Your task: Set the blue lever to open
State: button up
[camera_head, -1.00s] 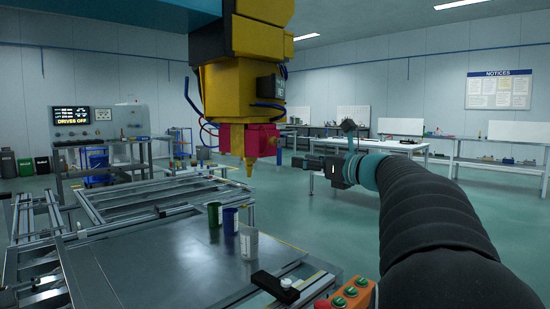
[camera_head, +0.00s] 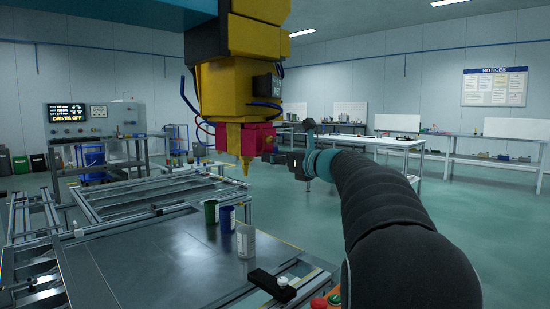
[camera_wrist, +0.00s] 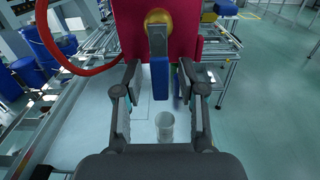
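The blue lever (camera_wrist: 159,75) hangs down from a brass pivot (camera_wrist: 158,18) on the front of a red block (camera_wrist: 186,18) in the wrist view. My gripper (camera_wrist: 160,76) is open, with one finger on each side of the lever. Gaps show between the lever and both fingers. In the head view, my gripper (camera_head: 273,157) is beside the red block (camera_head: 250,138) at the bottom of the yellow machine head (camera_head: 235,90). The lever cannot be made out there.
Below the head, a green cup (camera_head: 210,212), a blue cup (camera_head: 226,218) and a pale cup (camera_head: 246,242) stand on a grey metal table (camera_head: 150,258). A red hose (camera_wrist: 45,45) loops left of the block. A black clamp (camera_head: 272,284) sits at the table's front right.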

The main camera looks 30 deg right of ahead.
grip_shut()
jog(key=shift+d+n, duration=0.1)
jog(key=shift+n, duration=0.2)
jog(key=d+r+n+b, duration=0.2)
jog(key=n+b, duration=0.1)
jog(key=n, duration=0.5)
jog(key=w+d+r+n+b, duration=0.1)
jog(key=d+r+n+b, duration=0.1)
jog(key=n, duration=0.7)
jog(key=shift+w+r+b, duration=0.15)
jog(key=shift+w+b, duration=0.1)
jog(key=shift+b, duration=0.4)
jog(key=shift+n, duration=0.3)
jog(key=shift+o, duration=0.9)
grip_release()
